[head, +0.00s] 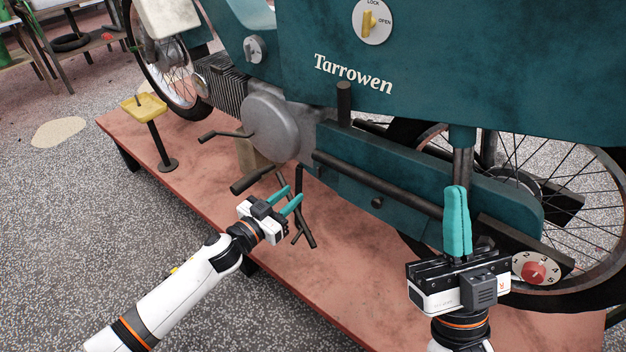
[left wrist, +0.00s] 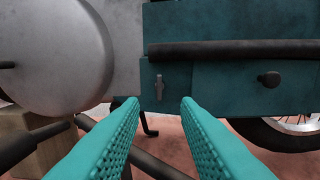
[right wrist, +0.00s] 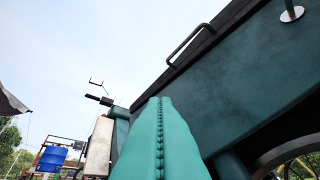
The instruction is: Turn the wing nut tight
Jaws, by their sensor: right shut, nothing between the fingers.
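In the left wrist view a small grey upright lever-like piece, which looks like the wing nut (left wrist: 159,87), sits on the teal side panel (left wrist: 210,88) under the left end of a black bar. I cannot pick it out in the head view. My left gripper (head: 290,196) is open and empty, its teal fingers pointing at the panel. In its wrist view (left wrist: 160,103) the wing nut appears between the fingertips, farther off and not touched. My right gripper (head: 457,190) is shut and empty, pointing up in front of the rear of the motorcycle.
A grey knob (head: 254,49), a yellow LOCK/OPEN latch (head: 370,21) and a red numbered dial (head: 534,272) are on the machine. A black rod (head: 375,182) and a pedal lever (head: 252,181) stick out near my left gripper. A yellow tray stand (head: 145,108) stands left.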

